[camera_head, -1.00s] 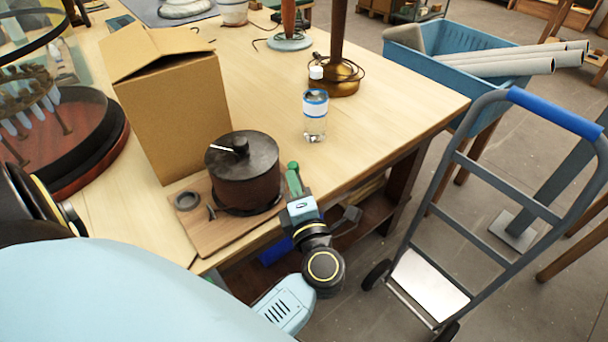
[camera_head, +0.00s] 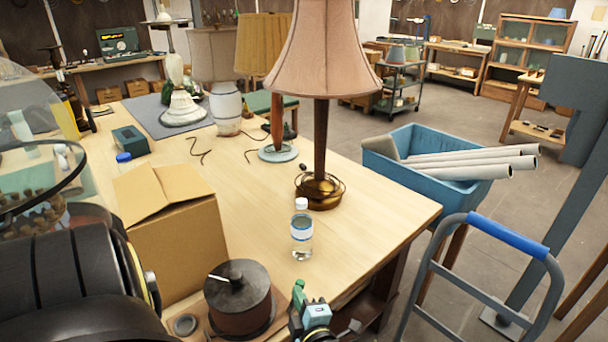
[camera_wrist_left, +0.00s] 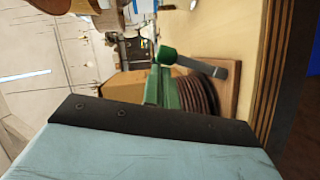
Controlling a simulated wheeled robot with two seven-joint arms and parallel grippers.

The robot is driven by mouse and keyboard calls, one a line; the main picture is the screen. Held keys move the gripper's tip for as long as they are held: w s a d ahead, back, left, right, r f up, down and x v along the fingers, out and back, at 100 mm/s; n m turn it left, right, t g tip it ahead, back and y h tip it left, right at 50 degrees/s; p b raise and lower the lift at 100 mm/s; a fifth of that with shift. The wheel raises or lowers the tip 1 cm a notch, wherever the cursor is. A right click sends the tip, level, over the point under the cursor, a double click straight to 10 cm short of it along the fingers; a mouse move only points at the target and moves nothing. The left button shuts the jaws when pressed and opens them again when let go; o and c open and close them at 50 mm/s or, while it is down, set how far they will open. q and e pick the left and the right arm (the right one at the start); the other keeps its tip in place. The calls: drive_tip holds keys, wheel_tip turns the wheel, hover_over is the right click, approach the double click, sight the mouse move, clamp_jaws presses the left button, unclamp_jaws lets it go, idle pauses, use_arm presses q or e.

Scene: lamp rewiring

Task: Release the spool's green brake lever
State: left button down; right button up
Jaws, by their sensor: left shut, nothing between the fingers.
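The spool (camera_head: 238,304) is a dark drum with a grey top on a wooden board near the table's front edge. Its brown ribbed side also shows in the left wrist view (camera_wrist_left: 200,96). The brake lever (camera_wrist_left: 205,64) is a grey bar with a green knob (camera_wrist_left: 167,55); the knob shows at the spool's right in the head view (camera_head: 299,284). My left gripper (camera_wrist_left: 160,88) is shut and empty, its green fingers close beside the knob; I cannot tell whether they touch it. My right gripper is not in view.
A cardboard box (camera_head: 175,245) stands behind the spool and a water bottle (camera_head: 301,236) to its right. A grey ring (camera_head: 184,325) lies left of the spool. A pink-shaded lamp (camera_head: 322,60) stands farther back. A hand truck (camera_head: 490,270) stands beyond the table's right edge.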

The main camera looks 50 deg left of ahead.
use_arm(q)
drive_tip(key=shift+w, duration=0.25)
idle(0.4)
drive_tip(key=shift+d, duration=0.1)
drive_tip(key=f+p+v, duration=0.1)
drive_tip(key=v, duration=0.6)
drive_tip(key=shift+d+r, duration=0.2)
drive_tip(key=shift+r, duration=0.25)
drive_tip(key=shift+s, duration=0.15)
